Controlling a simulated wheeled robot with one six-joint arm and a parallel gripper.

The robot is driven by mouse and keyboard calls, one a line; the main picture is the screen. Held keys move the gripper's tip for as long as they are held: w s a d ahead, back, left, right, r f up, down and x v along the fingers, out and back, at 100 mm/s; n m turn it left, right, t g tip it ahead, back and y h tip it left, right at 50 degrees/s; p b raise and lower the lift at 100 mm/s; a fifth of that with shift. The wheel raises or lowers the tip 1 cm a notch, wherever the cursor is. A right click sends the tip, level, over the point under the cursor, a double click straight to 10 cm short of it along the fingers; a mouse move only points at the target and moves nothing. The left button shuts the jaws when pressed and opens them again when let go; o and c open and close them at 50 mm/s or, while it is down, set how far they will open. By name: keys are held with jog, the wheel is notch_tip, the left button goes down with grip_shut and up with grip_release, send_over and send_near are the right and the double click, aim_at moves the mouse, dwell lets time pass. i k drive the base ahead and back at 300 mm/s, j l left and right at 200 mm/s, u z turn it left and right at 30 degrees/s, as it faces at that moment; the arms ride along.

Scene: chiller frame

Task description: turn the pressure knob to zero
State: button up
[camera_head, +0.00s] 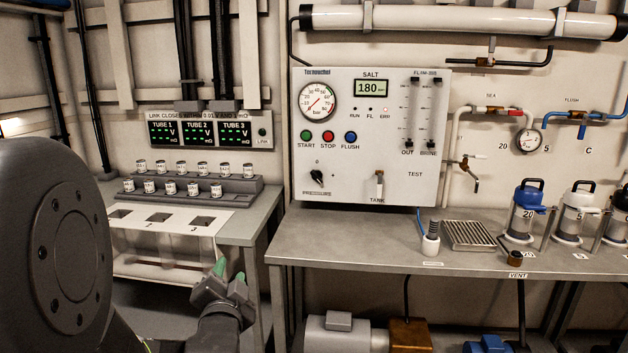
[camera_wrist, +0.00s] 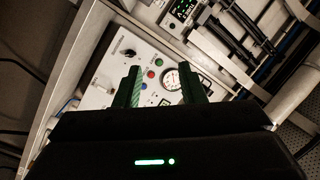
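The black pressure knob (camera_head: 316,177) sits at the lower left of the white Technochel panel (camera_head: 345,133), above the label PRESSURE. Its exact pointer setting is too small to read. It also shows in the wrist view as a small dark knob (camera_wrist: 128,52), beyond the left finger. The round pressure gauge (camera_head: 318,101) is at the panel's upper left; its reading is unclear. My gripper (camera_head: 230,271) is low and left of the panel, in front of the left bench and well apart from the knob. In the wrist view its two fingers (camera_wrist: 161,72) stand apart with nothing held between them.
Red, green and blue buttons (camera_head: 328,136) lie between gauge and knob. A tank valve (camera_head: 379,184) sticks out right of the knob. The grey bench (camera_head: 390,237) runs below the panel. A vial rack (camera_head: 190,187) stands on the left bench.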

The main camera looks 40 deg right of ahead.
aim_at(317, 175)
jog(key=i+l+z, duration=0.25)
jog(key=i+l, duration=0.3)
jog(key=i+l+z, duration=0.25)
jog(key=i+l, duration=0.4)
